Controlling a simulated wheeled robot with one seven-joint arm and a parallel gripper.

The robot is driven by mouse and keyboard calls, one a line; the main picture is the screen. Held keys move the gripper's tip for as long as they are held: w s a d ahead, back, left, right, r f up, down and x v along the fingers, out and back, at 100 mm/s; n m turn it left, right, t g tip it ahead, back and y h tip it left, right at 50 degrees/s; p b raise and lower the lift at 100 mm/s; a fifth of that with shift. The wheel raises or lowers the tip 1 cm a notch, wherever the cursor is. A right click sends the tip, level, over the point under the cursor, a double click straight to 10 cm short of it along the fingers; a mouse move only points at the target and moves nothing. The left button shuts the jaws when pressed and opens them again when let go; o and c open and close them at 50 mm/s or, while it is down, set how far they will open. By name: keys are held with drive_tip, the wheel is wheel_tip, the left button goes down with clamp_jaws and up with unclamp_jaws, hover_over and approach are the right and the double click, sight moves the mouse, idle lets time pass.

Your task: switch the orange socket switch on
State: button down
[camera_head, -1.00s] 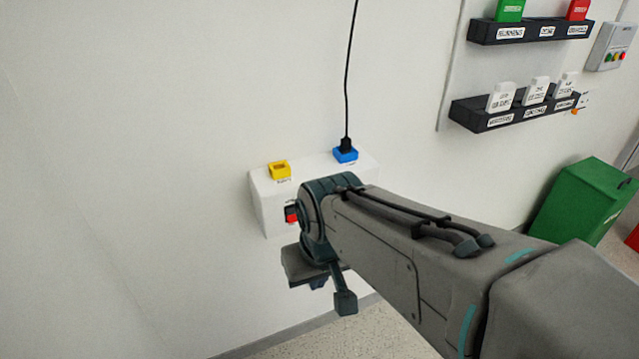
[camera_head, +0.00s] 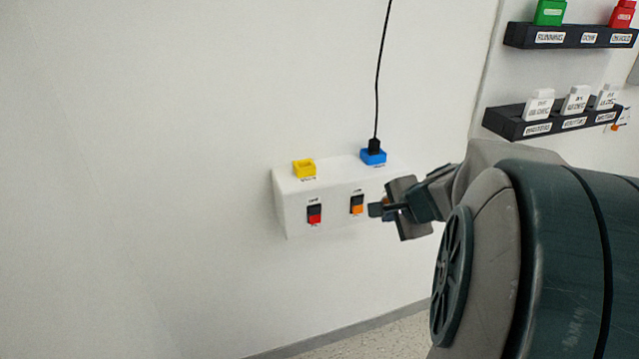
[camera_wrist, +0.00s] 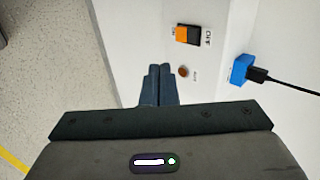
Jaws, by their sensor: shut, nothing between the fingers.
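The orange socket switch (camera_head: 357,205) is a black and orange rocker on the front of a white wall box (camera_head: 335,214). In the wrist view the orange switch (camera_wrist: 187,34) lies beyond and slightly right of the fingertips. My gripper (camera_head: 376,210) is just right of the switch in the head view, with its fingers toward the box front. In the wrist view my gripper (camera_wrist: 160,70) has its two dark blue fingers together, with nothing between them. A visible gap separates the fingertips from the switch. A round brown button (camera_wrist: 183,71) is beside the fingers.
A red and black switch (camera_head: 314,214) is left of the orange one. A yellow socket (camera_head: 304,168) and a blue socket (camera_head: 373,156) with a black plug and cable are on top of the box. Label racks (camera_head: 570,36) hang at upper right. The wall at left is bare.

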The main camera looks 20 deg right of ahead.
sight(358, 206)
drive_tip(key=shift+d, duration=0.1)
drive_tip(key=shift+w+r+b+x, duration=0.25)
drive_tip(key=shift+w+r+x, duration=0.05)
drive_tip(key=shift+x, duration=1.9)
drive_tip(key=shift+w+r+b+x, duration=0.25)
drive_tip(key=shift+w+r+x, duration=0.1)
drive_tip(key=shift+x, duration=1.8)
drive_tip(key=shift+w+r+b+x, duration=0.25)
drive_tip(key=shift+w+x, duration=0.05)
drive_tip(key=shift+x, duration=1.9)
drive_tip(key=shift+f, duration=0.1)
